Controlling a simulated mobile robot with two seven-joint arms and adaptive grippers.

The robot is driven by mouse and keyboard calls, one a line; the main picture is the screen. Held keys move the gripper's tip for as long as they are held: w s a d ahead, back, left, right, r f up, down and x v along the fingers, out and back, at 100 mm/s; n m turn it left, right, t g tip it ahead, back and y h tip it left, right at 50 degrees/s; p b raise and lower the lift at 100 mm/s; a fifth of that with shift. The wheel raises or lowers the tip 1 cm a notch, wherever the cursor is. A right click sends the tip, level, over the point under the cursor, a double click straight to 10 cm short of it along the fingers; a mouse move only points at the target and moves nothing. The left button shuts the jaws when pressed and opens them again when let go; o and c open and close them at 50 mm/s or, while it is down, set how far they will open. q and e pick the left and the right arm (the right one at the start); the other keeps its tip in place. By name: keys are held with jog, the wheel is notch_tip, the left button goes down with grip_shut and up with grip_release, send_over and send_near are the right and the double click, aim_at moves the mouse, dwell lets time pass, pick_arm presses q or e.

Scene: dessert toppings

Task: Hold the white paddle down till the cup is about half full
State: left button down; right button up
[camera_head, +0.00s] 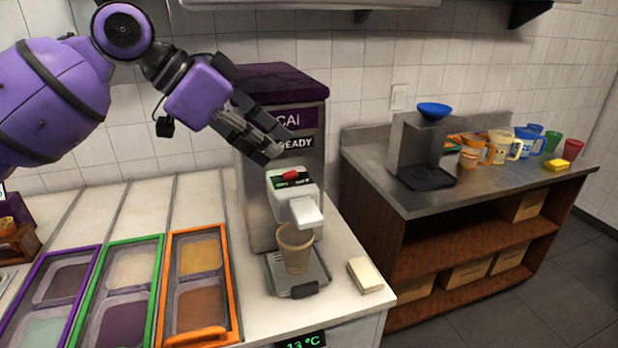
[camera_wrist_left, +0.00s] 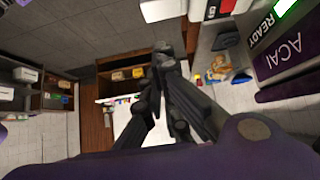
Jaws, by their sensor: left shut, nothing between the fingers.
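The acai machine (camera_head: 282,165) stands on the white counter with a "READY" label. Its white paddle (camera_head: 306,212) sticks out at the front below the dispensing head. A brownish cup (camera_head: 295,249) stands upright on the drip tray (camera_head: 314,276) under the paddle. I cannot see how full the cup is. My left gripper (camera_head: 275,152) is shut and empty, above the dispensing head and apart from the paddle. In the left wrist view the left gripper (camera_wrist_left: 168,58) points away past the machine's front (camera_wrist_left: 285,48). My right gripper is not in view.
Topping bins in purple, green and orange frames (camera_head: 236,322) lie left of the machine. A folded cloth (camera_head: 365,275) lies right of the tray.

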pick_arm(q)
send_over(309, 214)
jog(key=f, duration=0.6)
jog(key=shift+s+a+f, duration=0.1)
jog(key=shift+s+a, duration=0.15)
jog(key=f, duration=0.3)
jog(key=shift+w+d+f+p, duration=0.15)
jog(key=shift+d+f+p, duration=0.1)
jog(key=shift+f+p, duration=0.05)
jog(key=shift+f, duration=0.55)
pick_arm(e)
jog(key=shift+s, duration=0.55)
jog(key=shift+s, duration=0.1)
